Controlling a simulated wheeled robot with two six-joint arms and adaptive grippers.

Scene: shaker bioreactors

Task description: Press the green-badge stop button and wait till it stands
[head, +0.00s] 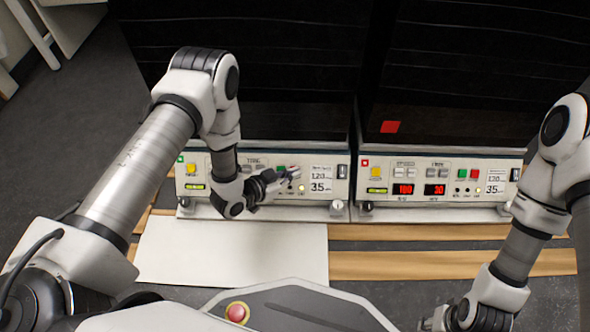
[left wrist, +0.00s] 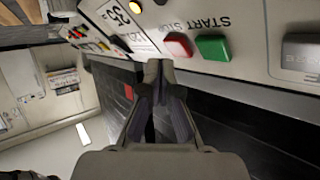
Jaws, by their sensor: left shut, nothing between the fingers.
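The left shaker's control panel (head: 326,170) carries a small green badge (head: 181,158) at its left end. My left gripper (head: 291,171) is shut and empty, its tips in front of this panel's button pair. In the left wrist view the shut fingertips (left wrist: 158,68) lie just below the red button (left wrist: 177,45), with the green button (left wrist: 213,47) beside it. I cannot tell whether the tips touch the red button. My forearm hides the middle of the panel. My right gripper (head: 447,318) is partly cut off at the bottom right; its fingers are unclear.
A second shaker (head: 440,178) with a red badge (head: 365,162) stands to the right, with lit red displays. A yellowish lamp (left wrist: 135,7) glows near the red button. A white board (head: 235,250) lies before the left shaker.

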